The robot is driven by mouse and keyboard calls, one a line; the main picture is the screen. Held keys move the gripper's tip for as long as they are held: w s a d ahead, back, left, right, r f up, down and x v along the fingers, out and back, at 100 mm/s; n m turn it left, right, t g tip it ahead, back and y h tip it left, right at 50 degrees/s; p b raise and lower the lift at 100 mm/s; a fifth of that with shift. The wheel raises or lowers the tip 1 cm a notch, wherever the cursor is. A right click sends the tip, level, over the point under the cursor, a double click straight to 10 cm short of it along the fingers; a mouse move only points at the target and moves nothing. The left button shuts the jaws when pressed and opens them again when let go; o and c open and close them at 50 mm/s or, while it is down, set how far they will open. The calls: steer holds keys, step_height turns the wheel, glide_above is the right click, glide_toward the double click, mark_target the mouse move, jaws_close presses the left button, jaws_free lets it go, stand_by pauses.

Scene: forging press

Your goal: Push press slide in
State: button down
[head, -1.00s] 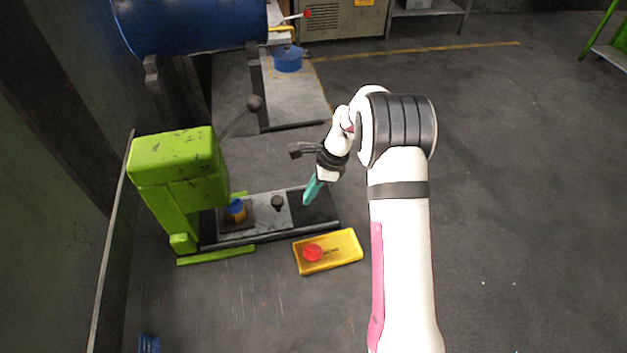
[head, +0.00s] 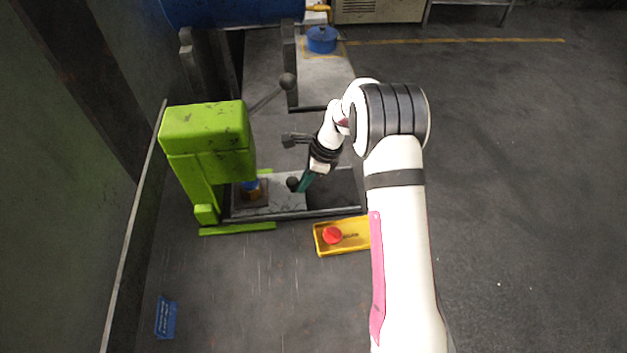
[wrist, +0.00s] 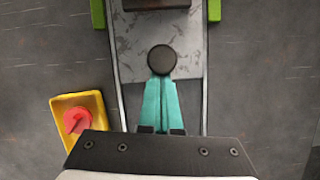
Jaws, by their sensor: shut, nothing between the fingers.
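The press is a green frame (head: 208,140) at the left in the head view, with a lever ending in a dark ball (head: 287,81). Its slide is a grey plate (head: 284,198) on dark rails, partly under the press head. A dark round knob (wrist: 162,59) stands on the slide. A brown block with a blue part (head: 251,190) sits on the slide under the press head. My gripper (head: 302,188) has teal fingers, shut and empty. In the wrist view the fingertips (wrist: 161,79) are right at the knob's near side, seemingly touching it.
A yellow box with a red button (head: 332,235) lies beside the rails; it also shows in the wrist view (wrist: 76,121). A blue pot (head: 321,40) stands on a grey surface behind. The floor at the right is clear.

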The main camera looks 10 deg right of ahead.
steer(key=shift+a, duration=0.65)
steer(key=d, duration=0.4)
steer(key=shift+s+r, duration=0.1)
steer(key=shift+s, duration=0.2)
steer(key=w+v, duration=0.1)
steer(key=v, duration=0.9)
steer(key=s+a+r+n, duration=0.2)
steer(key=s+r+n, duration=0.3)
steer(key=s+r, duration=0.6)
steer(key=s+a+f+n+h, duration=0.1)
steer(key=s+n, duration=0.8)
steer(key=s, duration=1.4)
steer(key=shift+s+f+g+h, duration=0.35)
steer(key=shift+f+g+h, duration=0.05)
steer(key=shift+h, duration=0.2)
